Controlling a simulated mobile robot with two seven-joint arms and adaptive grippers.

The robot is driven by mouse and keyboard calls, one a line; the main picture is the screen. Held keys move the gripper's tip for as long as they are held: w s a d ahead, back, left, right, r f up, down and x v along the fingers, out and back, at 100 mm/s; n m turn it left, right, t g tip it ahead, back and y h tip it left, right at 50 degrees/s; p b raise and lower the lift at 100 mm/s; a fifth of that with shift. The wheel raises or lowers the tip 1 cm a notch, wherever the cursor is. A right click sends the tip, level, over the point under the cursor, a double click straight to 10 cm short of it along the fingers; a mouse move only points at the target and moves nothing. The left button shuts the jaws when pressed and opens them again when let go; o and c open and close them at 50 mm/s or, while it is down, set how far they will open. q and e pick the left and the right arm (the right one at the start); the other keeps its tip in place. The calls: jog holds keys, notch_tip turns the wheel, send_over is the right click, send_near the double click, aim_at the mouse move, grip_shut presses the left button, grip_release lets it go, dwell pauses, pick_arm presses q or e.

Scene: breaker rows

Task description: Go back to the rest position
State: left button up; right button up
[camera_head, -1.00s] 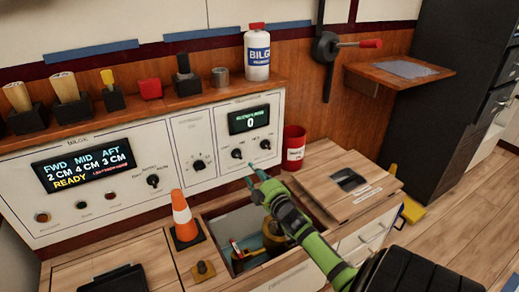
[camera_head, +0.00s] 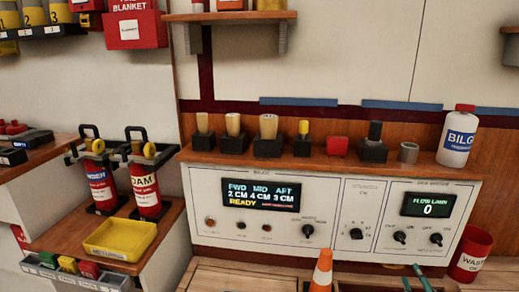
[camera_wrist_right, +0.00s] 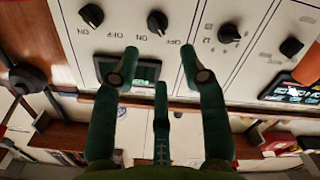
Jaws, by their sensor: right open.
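My right gripper (camera_head: 418,277) shows only its teal fingertips at the bottom edge of the head view, below the right part of the white control panel (camera_head: 330,190). In the right wrist view its teal fingers (camera_wrist_right: 155,65) are spread apart with nothing between them. They are in front of the panel, which appears upside down there, near its dark knobs and a small display (camera_wrist_right: 140,72). Whether they touch the panel cannot be told. My left gripper is not in view.
A red waste bin (camera_head: 470,255) stands at the right and an orange cone (camera_head: 321,272) below the panel. At the left are red cylinders (camera_head: 145,190) and a yellow tray (camera_head: 119,240).

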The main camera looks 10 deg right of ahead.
jog(key=s+a+f+m+g+y, duration=0.1)
jog(key=s+a+f+g, duration=0.3)
jog(key=a, duration=0.3)
jog(key=s+a+f+m+g+y, duration=0.1)
jog(key=s+a+f+g, duration=0.1)
jog(key=s+a+f, duration=0.35)
jog(key=s+a+f+g+y, duration=0.2)
jog(key=s+a+g+y, duration=0.35)
jog(key=s+a, duration=1)
notch_tip(320, 180, down, 13)
jog(key=w+a+g+h, duration=0.1)
jog(key=w+g+h, duration=0.1)
jog(key=g, duration=0.1)
pick_arm(q)
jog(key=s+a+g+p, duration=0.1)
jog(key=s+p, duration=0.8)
jog(key=p, duration=0.3)
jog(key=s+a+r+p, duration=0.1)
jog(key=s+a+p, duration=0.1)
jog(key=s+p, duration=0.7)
jog(key=p, duration=0.3)
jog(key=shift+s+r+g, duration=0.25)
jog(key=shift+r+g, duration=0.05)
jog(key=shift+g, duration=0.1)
pick_arm(e)
jog(key=s+d+g, duration=0.1)
jog(key=s+d, duration=0.2)
jog(key=s, duration=1.5)
jog(key=shift+s+r, duration=0.25)
jog(key=shift+s, duration=0.1)
